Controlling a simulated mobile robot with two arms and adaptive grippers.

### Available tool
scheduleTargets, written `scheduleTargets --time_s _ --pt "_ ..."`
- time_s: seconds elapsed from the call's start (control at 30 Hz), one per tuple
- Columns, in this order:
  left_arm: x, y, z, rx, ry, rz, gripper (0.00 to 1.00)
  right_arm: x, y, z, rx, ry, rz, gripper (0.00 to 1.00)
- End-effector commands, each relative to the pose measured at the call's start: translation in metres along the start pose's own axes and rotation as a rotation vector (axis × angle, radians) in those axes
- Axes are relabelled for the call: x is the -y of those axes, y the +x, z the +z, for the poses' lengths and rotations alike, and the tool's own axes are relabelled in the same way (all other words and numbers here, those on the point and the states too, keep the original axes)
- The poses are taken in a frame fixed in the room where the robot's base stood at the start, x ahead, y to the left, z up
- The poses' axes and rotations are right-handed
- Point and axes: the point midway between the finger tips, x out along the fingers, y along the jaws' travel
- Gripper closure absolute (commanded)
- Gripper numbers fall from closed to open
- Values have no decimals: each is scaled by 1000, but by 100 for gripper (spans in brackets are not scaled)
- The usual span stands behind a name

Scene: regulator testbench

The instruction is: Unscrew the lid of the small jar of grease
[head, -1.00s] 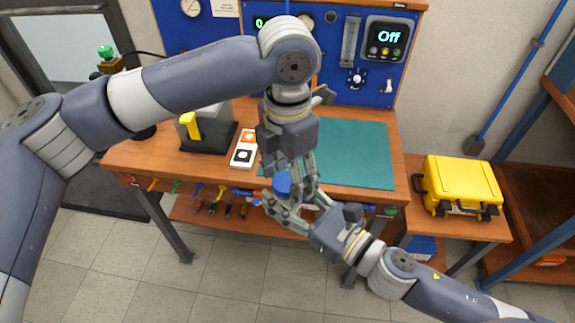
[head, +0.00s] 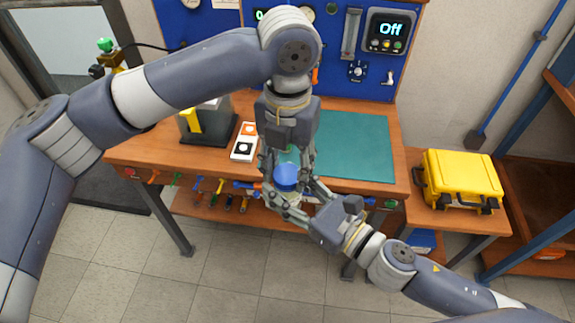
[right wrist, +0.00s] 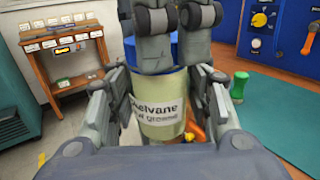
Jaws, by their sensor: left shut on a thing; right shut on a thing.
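The small grease jar (right wrist: 160,112) has a pale yellow-green body with a printed label and stands about upright in the right wrist view. Its blue lid (head: 286,177) shows from above in the head view. My left gripper (head: 289,168) points down from above and is shut on the lid. Its two dark fingers (right wrist: 173,45) hide much of the lid in the right wrist view. My right gripper (head: 287,198) comes from the lower right and is shut around the jar body, one finger on each side (right wrist: 160,118). The jar is held in the air at the bench's front edge.
The wooden bench (head: 190,165) carries a green mat (head: 355,150), a white tray (head: 244,143) and a black-and-yellow device (head: 205,125). A small green object (right wrist: 240,84) stands behind the jar. A yellow case (head: 462,180) is on a side table at right.

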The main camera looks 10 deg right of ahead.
Motion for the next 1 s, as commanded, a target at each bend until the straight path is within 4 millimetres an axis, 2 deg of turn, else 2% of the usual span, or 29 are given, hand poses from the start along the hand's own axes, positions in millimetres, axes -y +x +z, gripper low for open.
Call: scheduleTargets --time_s 1.0 --pt "2 -2 0 -9 -1729 -12 87 -3 0 2 6 1 7 100"
